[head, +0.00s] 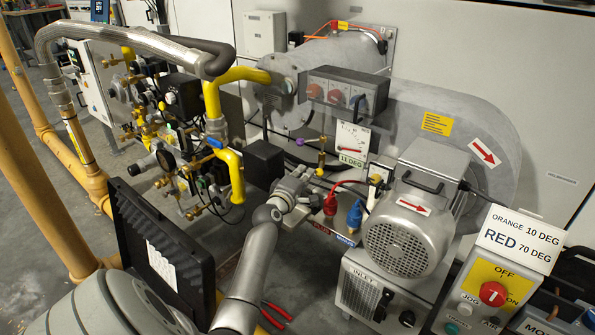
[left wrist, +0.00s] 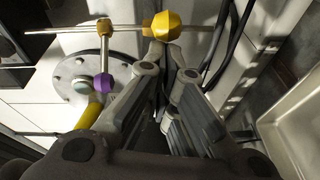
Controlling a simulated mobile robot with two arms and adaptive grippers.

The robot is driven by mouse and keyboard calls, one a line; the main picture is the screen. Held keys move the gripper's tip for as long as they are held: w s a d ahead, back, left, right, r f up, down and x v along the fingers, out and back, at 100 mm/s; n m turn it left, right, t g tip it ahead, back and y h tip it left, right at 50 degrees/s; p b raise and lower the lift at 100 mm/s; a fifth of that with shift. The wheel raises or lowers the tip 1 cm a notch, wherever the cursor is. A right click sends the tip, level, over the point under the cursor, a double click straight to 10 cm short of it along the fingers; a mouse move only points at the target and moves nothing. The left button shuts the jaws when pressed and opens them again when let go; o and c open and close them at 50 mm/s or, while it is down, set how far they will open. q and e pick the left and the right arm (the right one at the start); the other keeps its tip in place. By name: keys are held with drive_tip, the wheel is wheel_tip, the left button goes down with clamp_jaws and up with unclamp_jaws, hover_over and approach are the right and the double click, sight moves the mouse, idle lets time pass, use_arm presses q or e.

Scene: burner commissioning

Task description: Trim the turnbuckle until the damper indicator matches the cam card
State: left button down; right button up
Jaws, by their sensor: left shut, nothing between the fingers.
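The cam card (head: 517,239) stands on the control box at right and reads ORANGE 10 DEG, RED 70 DEG. A white dial with a green strip, apparently the damper indicator (head: 352,138), sits beside the grey fan housing; its strip seems to read 11 DEG. In the left wrist view a yellow faceted body on a thin rod, likely the turnbuckle (left wrist: 162,26), lies beyond the fingertips. A brass link with a purple end (left wrist: 104,85) hangs beside it. My left gripper (head: 303,183) is shut and empty just below the linkage; its fingers show in the wrist view (left wrist: 168,73), apart from the yellow body. My right gripper is out of view.
The motor (head: 412,225) stands right of my gripper, with red (head: 330,202) and blue (head: 354,216) connectors between. Yellow gas pipe (head: 236,175) is at left. An open black case (head: 160,250) and red-handled pliers (head: 275,314) are below.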

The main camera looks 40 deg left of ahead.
use_arm(q)
drive_tip(key=f+v, duration=0.1)
drive_tip(key=v, duration=1.1)
drive_tip(key=w+d+m+g+y, duration=0.1)
drive_tip(key=w+d+m, duration=0.1)
drive_tip(key=m, duration=0.7)
drive_tip(key=w+d+m+y+p, duration=0.1)
drive_tip(key=w+d+m+y, duration=0.1)
drive_tip(key=m, duration=0.7)
drive_tip(key=w+d+m+g+y, duration=0.1)
drive_tip(key=w+d+m, duration=0.2)
drive_tip(key=m, duration=0.6)
drive_tip(key=shift+w+d+r+g+p, duration=0.15)
drive_tip(key=shift+d+r, duration=0.05)
drive_tip(key=shift+d, duration=0.25)
drive_tip(key=shift+w+d+r+g+p, duration=0.15)
drive_tip(key=shift+w+d+r, duration=0.05)
drive_tip(key=shift+d, duration=0.3)
drive_tip(key=shift+w+d+r+m+y, duration=0.2)
drive_tip(key=shift+m+y, duration=0.2)
drive_tip(key=shift+m, duration=0.2)
drive_tip(key=b+x, duration=0.3)
drive_tip(key=x, duration=0.6)
drive_tip(key=shift+w+a, duration=0.3)
